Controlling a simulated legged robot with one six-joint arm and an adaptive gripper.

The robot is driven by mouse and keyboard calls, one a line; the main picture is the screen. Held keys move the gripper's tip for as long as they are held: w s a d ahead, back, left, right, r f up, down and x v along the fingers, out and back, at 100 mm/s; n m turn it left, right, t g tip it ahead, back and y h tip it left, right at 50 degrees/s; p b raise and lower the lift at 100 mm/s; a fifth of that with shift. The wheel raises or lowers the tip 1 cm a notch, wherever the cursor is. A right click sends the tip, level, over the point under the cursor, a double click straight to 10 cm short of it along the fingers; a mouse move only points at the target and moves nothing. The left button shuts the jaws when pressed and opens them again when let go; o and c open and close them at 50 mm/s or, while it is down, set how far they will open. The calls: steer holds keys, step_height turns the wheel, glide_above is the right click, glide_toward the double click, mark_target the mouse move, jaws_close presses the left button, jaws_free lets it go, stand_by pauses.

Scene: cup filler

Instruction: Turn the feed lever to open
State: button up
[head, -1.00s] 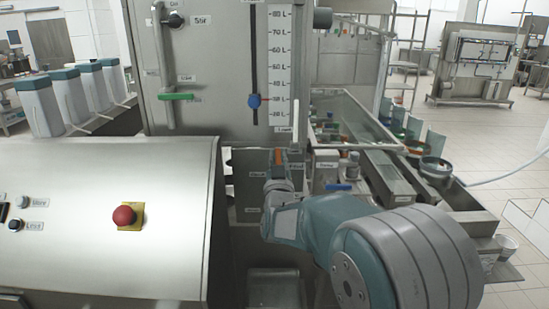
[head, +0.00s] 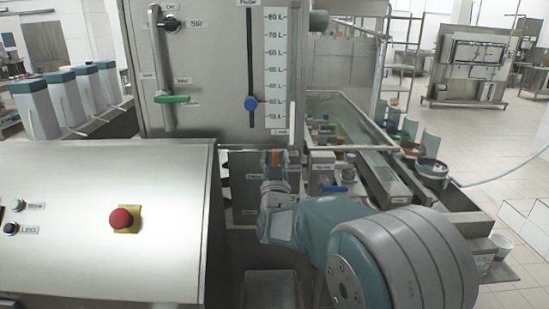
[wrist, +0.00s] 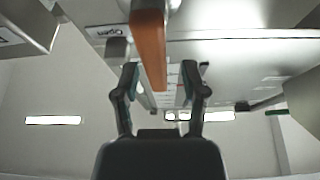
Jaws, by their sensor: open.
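The feed lever shows as an orange bar (wrist: 150,48) in the wrist view, running from the top edge down between my fingers. A label reading "Open" lies to its left. In the head view its orange end (head: 277,157) shows small below the tank, at the tip of my arm. My gripper (wrist: 160,74) is open, with one finger on each side of the orange bar. Its fingers also show small in the head view (head: 275,160). I cannot tell if either finger touches the bar. The lever's pivot is hidden.
A tank with a green-handled lever (head: 172,99) and a blue level marker (head: 251,103) stands above. A blue handle (head: 336,188) is right of my gripper. A control panel with a red stop button (head: 121,219) fills the lower left. Conveyor and cups are at right.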

steer(key=v, duration=1.2)
